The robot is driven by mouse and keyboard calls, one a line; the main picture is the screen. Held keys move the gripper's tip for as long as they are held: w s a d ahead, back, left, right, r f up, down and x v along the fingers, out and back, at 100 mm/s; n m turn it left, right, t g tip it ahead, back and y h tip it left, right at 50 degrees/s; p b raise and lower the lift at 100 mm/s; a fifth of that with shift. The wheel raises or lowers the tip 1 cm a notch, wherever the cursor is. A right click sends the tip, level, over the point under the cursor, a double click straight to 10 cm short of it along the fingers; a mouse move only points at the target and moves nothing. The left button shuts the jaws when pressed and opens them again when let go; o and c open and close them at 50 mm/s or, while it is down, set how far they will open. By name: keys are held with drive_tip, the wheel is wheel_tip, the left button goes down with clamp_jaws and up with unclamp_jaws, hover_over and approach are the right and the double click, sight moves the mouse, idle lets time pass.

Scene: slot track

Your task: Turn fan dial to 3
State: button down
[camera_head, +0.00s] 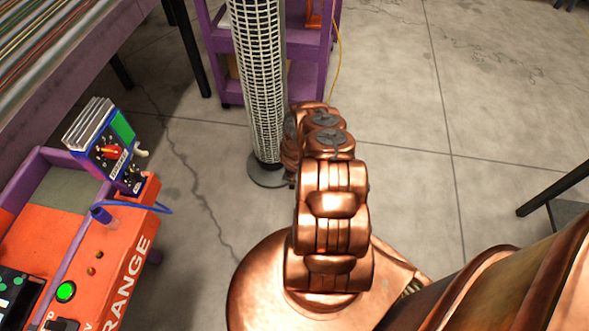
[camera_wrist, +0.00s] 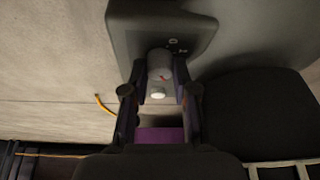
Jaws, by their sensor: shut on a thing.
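The fan is a tall tower (camera_head: 258,80) with a light grille and a round grey base, standing on the floor at the top centre of the head view. In the wrist view its dark panel (camera_wrist: 150,25) carries a small grey dial (camera_wrist: 159,60) with a red mark on it. Faint pale markings show beside the dial, too small to read surely. My gripper (camera_wrist: 160,78) has its two fingers on either side of the dial and is shut on it. A small white round part (camera_wrist: 158,94) shows just below the dial. In the head view my copper arm hides the fingers and the dial.
A purple shelf cart (camera_head: 305,75) stands behind the fan, with a yellow cable (camera_head: 338,50) at its side. An orange and purple console (camera_head: 110,250) with a small control box (camera_head: 103,140) is at left. Bare concrete floor (camera_head: 400,180) lies at right.

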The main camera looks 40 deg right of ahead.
drive_tip(key=shift+f+m+b, duration=0.1)
drive_tip(key=shift+m+b, duration=0.3)
drive_tip(key=shift+m, duration=0.1)
drive_tip(key=shift+s+a+m+g, duration=0.1)
drive_tip(key=shift+m+g, duration=0.2)
drive_tip(key=c, duration=0.9)
unclamp_jaws()
drive_tip(key=shift+c, duration=0.2)
drive_tip(key=shift+r, duration=0.2)
drive_tip(key=shift+a+r+h, duration=0.1)
drive_tip(key=shift+r+h, duration=0.2)
drive_tip(key=shift+r, duration=0.25)
drive_tip(key=v, duration=1)
drive_tip(key=shift+s+r, duration=0.2)
drive_tip(key=shift+r, duration=0.05)
drive_tip(key=shift+a, duration=0.15)
